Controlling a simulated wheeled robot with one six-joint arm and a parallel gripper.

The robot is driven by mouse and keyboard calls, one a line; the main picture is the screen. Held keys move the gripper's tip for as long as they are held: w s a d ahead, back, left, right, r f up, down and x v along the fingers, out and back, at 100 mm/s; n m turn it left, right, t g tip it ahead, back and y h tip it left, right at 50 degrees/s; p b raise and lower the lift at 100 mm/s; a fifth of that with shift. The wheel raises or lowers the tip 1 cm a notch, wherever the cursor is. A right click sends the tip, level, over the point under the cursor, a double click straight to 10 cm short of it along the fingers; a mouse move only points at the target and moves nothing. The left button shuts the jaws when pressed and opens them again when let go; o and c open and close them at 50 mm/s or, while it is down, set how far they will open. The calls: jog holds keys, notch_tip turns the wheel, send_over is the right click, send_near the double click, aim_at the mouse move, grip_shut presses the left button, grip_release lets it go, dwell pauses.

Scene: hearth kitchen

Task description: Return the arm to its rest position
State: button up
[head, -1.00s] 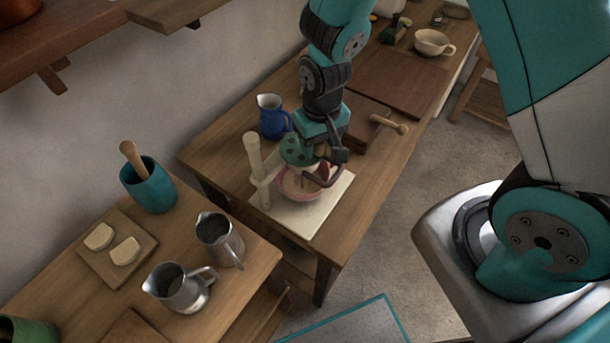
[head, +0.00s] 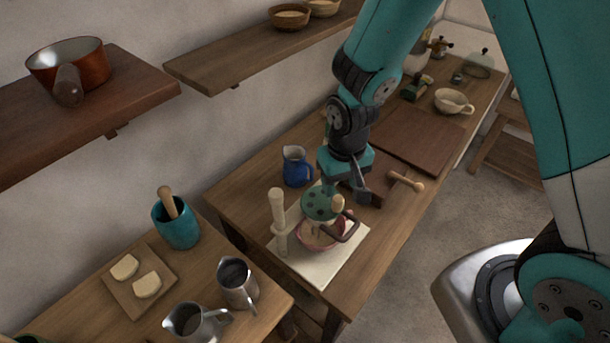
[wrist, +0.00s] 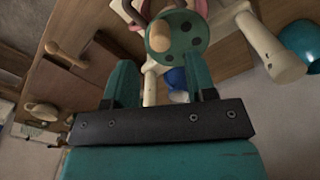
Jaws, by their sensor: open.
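My gripper (head: 360,190) is open and empty, just behind and right of a green dotted disc with a wooden knob (head: 320,203). In the wrist view my gripper (wrist: 160,78) shows its two teal fingers apart, with the disc (wrist: 182,40) beyond them. The disc sits over a pink bowl (head: 312,238) with a dark reddish curved handle. The bowl stands on a cream board (head: 322,276) beside a pale upright post (head: 278,222). My arm is still stretched out over the table.
A blue jug (head: 296,167) stands close left of my gripper. A wooden pestle-like tool (head: 405,181) and a brown board (head: 418,138) lie to the right. A shelf (head: 255,58) juts from the wall at upper left. Metal pitchers (head: 237,283) stand on the nearer table.

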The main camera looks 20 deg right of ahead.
jog(key=shift+s+a+r+b, duration=0.1)
jog(key=shift+a+r+b, duration=0.1)
jog(key=shift+b, duration=0.3)
jog(key=s+a+r+n+y+b, duration=0.2)
jog(key=s+r+n+b, duration=0.1)
jog(key=s+b, duration=0.3)
jog(key=s+a+r+n+y+b, duration=0.2)
jog(key=s+r+n+b, duration=0.1)
jog(key=s+r+b, duration=0.2)
jog(key=s+b, duration=0.2)
jog(key=s, duration=0.2)
jog(key=shift+s+a+r, duration=0.15)
jog(key=shift+s+r, duration=0.1)
jog(key=shift+s, duration=0.15)
